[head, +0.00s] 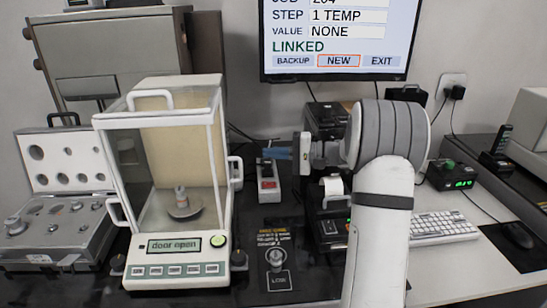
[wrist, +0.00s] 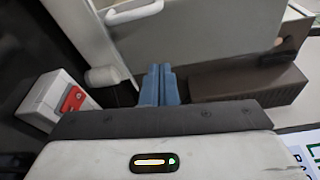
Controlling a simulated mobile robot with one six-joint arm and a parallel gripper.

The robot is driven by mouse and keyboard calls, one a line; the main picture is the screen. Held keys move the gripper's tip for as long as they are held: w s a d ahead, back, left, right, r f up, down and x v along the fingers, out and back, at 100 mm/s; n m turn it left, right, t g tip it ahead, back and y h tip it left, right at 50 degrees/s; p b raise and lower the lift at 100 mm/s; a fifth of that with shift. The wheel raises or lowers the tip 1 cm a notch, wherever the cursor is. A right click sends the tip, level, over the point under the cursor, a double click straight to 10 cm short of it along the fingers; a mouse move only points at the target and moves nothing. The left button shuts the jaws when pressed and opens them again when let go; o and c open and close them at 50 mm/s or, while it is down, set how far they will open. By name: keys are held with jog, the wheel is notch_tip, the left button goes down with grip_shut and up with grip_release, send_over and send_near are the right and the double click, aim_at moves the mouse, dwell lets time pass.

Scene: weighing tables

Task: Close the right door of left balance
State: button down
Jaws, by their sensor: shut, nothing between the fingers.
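The left balance (head: 165,283) has a glass case with a white frame, and its display (head: 174,245) reads "door open". A white handle (head: 238,172) shows at the right side of its case, on the right door; the glass edges are hard to make out. My gripper (head: 268,153) has blue fingers pointing left, a little to the right of that handle and apart from it. In the wrist view the fingers (wrist: 159,80) are together and empty, below a white handle (wrist: 135,13) and a pale panel.
A small box with a red switch (head: 268,185) stands below my gripper. A knobbed black device (head: 276,262) is in front of it. A black printer-like device (head: 328,205) stands to the right, and a weight case (head: 60,235) to the left.

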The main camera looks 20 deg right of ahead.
jog(key=a, duration=0.7)
jog(key=shift+s, duration=0.4)
jog(key=shift+a+r, duration=0.1)
